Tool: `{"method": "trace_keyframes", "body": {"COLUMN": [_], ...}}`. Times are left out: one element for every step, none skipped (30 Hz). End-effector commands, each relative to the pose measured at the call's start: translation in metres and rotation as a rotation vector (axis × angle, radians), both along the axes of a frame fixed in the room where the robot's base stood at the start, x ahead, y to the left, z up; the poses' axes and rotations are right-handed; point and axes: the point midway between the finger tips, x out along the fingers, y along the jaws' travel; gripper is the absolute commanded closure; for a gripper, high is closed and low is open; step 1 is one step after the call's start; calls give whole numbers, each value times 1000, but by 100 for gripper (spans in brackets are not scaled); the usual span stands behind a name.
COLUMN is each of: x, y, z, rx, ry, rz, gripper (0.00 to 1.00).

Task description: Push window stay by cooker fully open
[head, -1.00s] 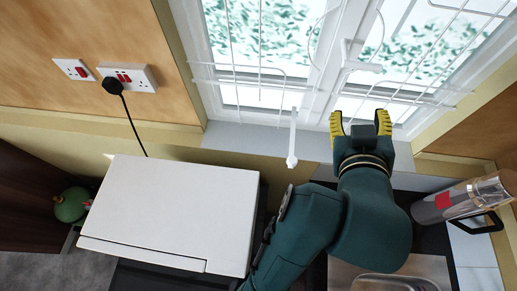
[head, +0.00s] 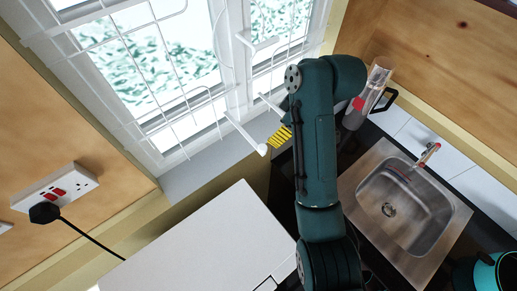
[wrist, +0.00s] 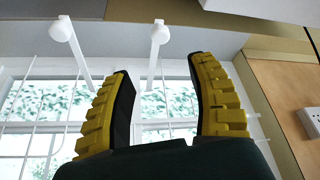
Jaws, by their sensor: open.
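The window stay by the cooker (head: 245,133) is a white rod with a round knob, sticking out from the window over the sill. In the wrist view this stay (wrist: 158,48) appears between my two yellow fingers, its knob near the top. My gripper (head: 279,138) is open, just right of the knob in the head view; my arm partly hides it. It shows both fingers spread in the wrist view (wrist: 163,68). I cannot tell whether either finger touches the rod. A white-topped unit, apparently the cooker (head: 205,245), stands below the stay.
A second white stay (wrist: 72,42) sticks out left of the first in the wrist view. Wire grilles (head: 180,90) cover the window. A socket with a black plug (head: 58,192) is at left. A sink (head: 405,205) and a clear jug (head: 368,95) are at right.

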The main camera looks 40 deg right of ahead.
Motion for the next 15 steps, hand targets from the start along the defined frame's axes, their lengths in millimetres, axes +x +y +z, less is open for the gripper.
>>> {"method": "trace_keyframes", "body": {"x": [4,7,10,12,14,18,20,22,26,28,31,34,36,38,41], "y": [1,2,3,4,4,5,6,7,8,9,10,11,12,12,13], "z": [-18,-23,-30,-37,-43,-51,-56,-62,-71,-77,-84,-85,-90,-95,-102], "rx": [1,0,0,0,0,0,0,0,1,0,1,2,3,2,2], "ry": [0,0,-1,-1,-1,-1,-1,-1,0,0,0,3,4,4,3], "rz": [1,1,1,1,1,2,2,2,1,2,3,2,2,0,0], "gripper": [42,42,42,42,42,42,42,42,42,42,42,42,42,42,42]}}
